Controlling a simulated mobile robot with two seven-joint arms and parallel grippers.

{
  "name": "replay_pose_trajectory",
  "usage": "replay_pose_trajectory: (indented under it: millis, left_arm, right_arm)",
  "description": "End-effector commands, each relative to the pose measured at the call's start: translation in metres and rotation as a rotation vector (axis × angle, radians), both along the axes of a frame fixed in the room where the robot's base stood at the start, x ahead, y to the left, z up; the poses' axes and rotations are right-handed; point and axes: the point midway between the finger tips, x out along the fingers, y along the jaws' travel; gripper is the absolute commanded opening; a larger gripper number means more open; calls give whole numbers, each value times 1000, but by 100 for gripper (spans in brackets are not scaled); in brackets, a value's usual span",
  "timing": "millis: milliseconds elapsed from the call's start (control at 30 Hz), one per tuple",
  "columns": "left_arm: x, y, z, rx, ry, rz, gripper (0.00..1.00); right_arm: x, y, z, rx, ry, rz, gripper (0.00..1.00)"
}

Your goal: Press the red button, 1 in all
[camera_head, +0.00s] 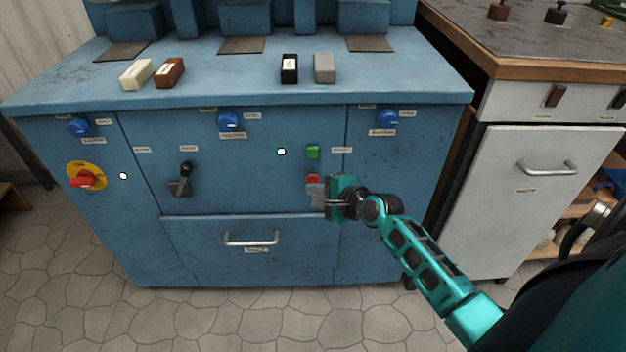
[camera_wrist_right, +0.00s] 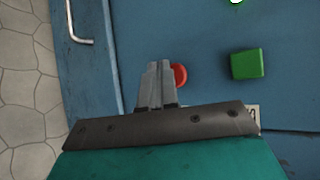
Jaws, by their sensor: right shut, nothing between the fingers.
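The red button (camera_head: 313,178) is on the front of the blue machine, below a green button (camera_head: 313,152). In the head view my right gripper (camera_head: 313,194) is in front of the panel, just below the red button and partly over it. In the right wrist view the red button (camera_wrist_right: 180,76) shows beside the closed fingertips (camera_wrist_right: 158,70), partly hidden by them. The right gripper is shut and empty. I cannot tell whether its fingertips touch the button. My left gripper is not in view.
A white lamp (camera_head: 281,152) is left of the green button. A drawer handle (camera_head: 252,238) is below. A red rotary switch (camera_head: 86,180) and a black lever (camera_head: 181,180) are further left. Small blocks lie on the machine top. A white cabinet (camera_head: 535,190) stands at right.

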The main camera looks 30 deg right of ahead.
Motion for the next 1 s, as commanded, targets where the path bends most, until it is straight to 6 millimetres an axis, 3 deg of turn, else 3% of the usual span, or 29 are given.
replay_pose_trajectory:
  millis: [1000]
  left_arm:
    - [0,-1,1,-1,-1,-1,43]
  right_arm:
    - [10,-6,0,0,0,-1,0]
